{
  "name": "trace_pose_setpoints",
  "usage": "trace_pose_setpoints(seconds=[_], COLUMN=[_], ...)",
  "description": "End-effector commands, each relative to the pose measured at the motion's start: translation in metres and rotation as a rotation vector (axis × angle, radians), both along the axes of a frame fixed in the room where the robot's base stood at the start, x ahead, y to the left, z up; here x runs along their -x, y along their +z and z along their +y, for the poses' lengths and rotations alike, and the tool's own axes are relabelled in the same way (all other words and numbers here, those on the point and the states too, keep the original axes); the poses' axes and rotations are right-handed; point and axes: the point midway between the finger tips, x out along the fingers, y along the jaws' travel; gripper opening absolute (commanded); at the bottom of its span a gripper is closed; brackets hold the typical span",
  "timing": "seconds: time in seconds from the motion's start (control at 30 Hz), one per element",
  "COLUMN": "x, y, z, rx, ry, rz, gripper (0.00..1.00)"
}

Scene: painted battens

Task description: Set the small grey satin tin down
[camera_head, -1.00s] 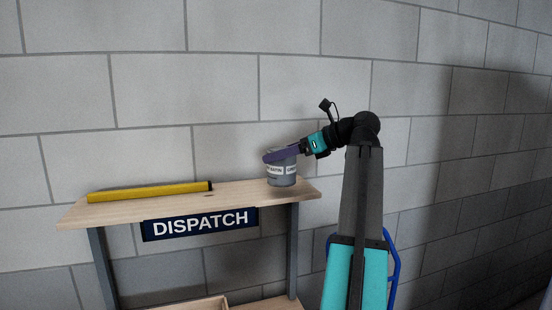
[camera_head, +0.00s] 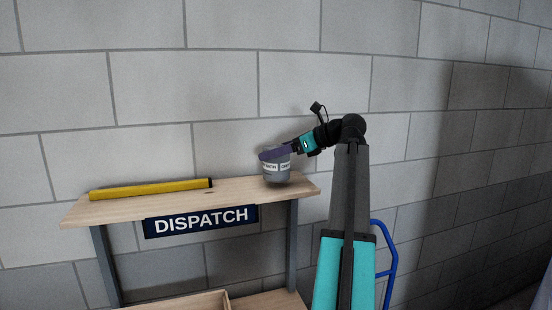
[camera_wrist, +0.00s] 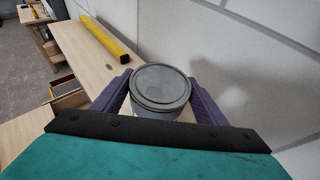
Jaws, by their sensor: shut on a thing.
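The small grey tin (camera_head: 277,172) has a pale label band and is at the right end of the dispatch shelf top (camera_head: 240,189). My gripper (camera_head: 274,154) comes from the right and is shut on the tin near its top. In the wrist view the tin's round grey lid (camera_wrist: 160,87) lies between the two purple fingers of my gripper (camera_wrist: 160,95). The tin looks nearly upright. Its base is close to the shelf top, and I cannot tell whether it touches.
A yellow batten (camera_head: 150,189) lies along the left of the shelf top, clear of the tin. A DISPATCH sign (camera_head: 201,221) hangs on the front edge. A block wall (camera_head: 220,90) stands close behind. Bare shelf lies between batten and tin. A blue frame (camera_head: 389,260) stands at right.

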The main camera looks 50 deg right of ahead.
Motion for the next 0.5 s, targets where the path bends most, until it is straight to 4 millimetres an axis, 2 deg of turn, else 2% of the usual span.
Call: trace_pose_setpoints(seconds=[0.27,0.5], x=[0.000,0.000], y=[-0.020,-0.024], z=[0.001,0.000], rx=[-0.001,0.000], ry=[0.001,0.000], rz=[-0.002,-0.002], gripper=[0.26,0.26])
